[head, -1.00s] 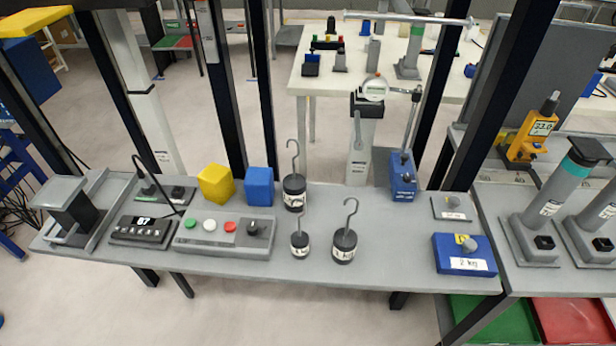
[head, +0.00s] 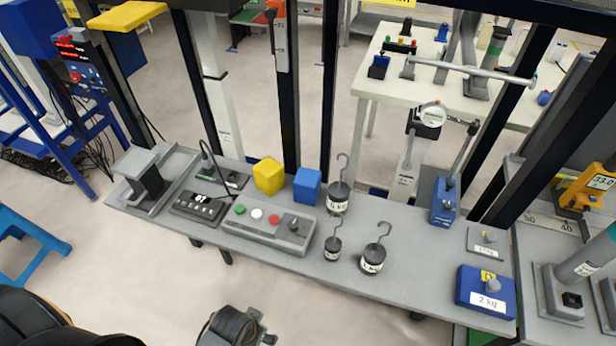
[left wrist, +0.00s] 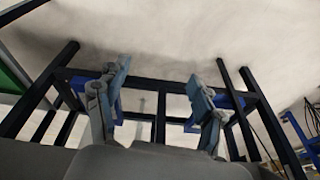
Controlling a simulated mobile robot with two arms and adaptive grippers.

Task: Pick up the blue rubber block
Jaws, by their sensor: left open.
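The blue rubber block (head: 307,185) stands on the grey bench (head: 400,283), just right of a yellow block (head: 268,175) and left of a black hooked weight (head: 338,196). Nothing touches it from my side. Part of my left arm shows at the bottom of the head view, well short of the bench. In the left wrist view my left gripper (left wrist: 160,92) is open and empty, with its two fingers wide apart. The block does not show in that view. My right gripper is not in view.
A control box with buttons (head: 268,227) lies in front of the blocks. Dark upright posts (head: 285,100) rise behind the bench.

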